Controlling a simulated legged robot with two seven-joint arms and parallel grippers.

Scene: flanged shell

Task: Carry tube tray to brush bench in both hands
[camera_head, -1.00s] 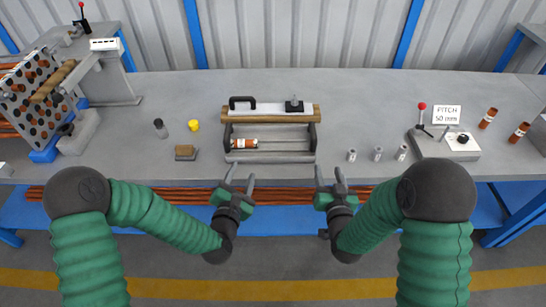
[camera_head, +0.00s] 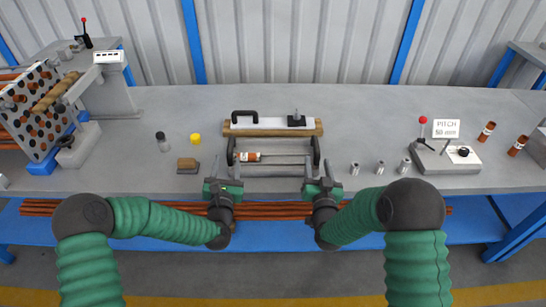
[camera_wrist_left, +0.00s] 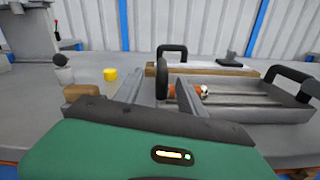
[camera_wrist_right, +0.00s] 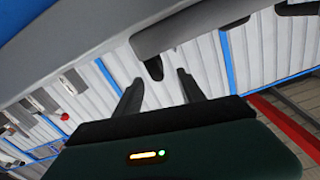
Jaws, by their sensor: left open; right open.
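The tube tray (camera_head: 276,171) is a grey tray with a dark handle at each end. It sits on the bench near its front edge, and a copper tube with a white band (camera_head: 248,157) lies in its left part. My left gripper (camera_head: 226,168) is open at the tray's left end. In the left wrist view the left handle (camera_wrist_left: 161,78) shows between its fingers. My right gripper (camera_head: 317,168) is open near the right handle. The right wrist view is steeply tilted; a dark handle end (camera_wrist_right: 154,67) shows between its fingertips. Neither gripper grips the tray.
A wooden board with a white plate and black handle (camera_head: 244,117) lies just behind the tray. A wooden block (camera_head: 187,166), yellow cap (camera_head: 195,139) and dark-topped bottle (camera_head: 162,142) stand left. Several metal sleeves (camera_head: 380,168) and the pitch sign (camera_head: 446,128) stand right.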

